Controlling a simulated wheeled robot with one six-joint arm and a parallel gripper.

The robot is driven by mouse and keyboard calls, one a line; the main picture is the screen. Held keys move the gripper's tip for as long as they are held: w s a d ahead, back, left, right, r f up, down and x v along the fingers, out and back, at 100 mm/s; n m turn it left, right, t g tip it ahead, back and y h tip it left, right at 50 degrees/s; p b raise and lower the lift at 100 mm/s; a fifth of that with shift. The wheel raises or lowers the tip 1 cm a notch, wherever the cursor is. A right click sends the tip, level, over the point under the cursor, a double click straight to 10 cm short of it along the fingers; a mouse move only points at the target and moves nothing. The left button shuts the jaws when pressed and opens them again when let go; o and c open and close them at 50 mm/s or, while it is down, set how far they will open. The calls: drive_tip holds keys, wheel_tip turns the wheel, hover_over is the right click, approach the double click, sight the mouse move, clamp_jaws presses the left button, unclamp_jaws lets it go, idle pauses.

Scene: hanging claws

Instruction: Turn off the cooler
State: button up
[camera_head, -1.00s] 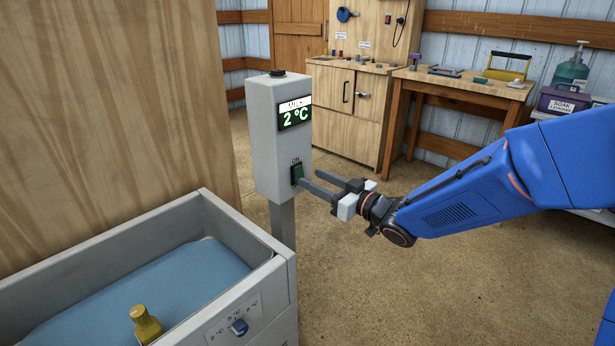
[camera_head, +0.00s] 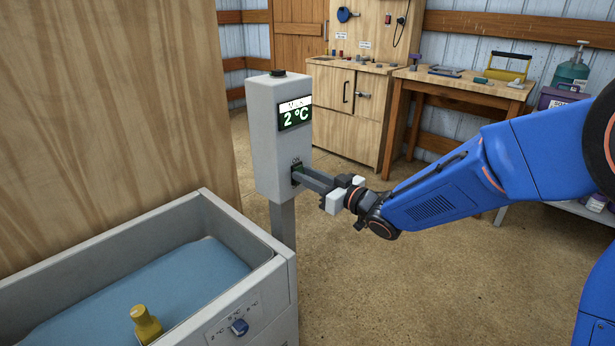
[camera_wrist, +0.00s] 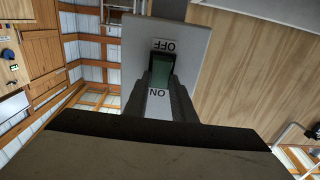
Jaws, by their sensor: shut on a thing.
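The cooler's grey control box (camera_head: 268,140) stands on a post, its lit green display (camera_head: 295,115) reading 2 °C. A green rocker switch (camera_wrist: 162,70) sits low on its front, between OFF and ON labels that appear upside down in the wrist view. In the head view, ON is above the switch. My gripper (camera_head: 298,178) is at the box front with its fingers shut on the switch, largely hiding it there. In the wrist view, the fingers (camera_wrist: 161,82) flank the switch on both sides.
An open grey tub (camera_head: 240,252) with blue liquid, a yellow object (camera_head: 145,323) and a blue dial (camera_head: 239,327) is at lower left. A wooden panel (camera_head: 110,90) stands behind it. A workbench (camera_head: 455,85) is at back right.

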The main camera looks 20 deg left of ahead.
drive_tip(key=shift+f, duration=0.1)
drive_tip(key=shift+f+t+y, duration=0.35)
drive_tip(key=shift+t+y, duration=0.2)
drive_tip(key=shift+y, duration=0.55)
drive_tip(key=shift+f+t+y, duration=0.3)
drive_tip(key=shift+t+y, duration=0.25)
drive_tip(key=shift+y, duration=0.55)
drive_tip(key=o, duration=1.1)
drive_tip(key=shift+c, duration=0.2)
drive_tip(key=v, duration=1.7)
drive_tip(key=shift+d+f, duration=0.2)
drive_tip(key=shift+d, duration=0.05)
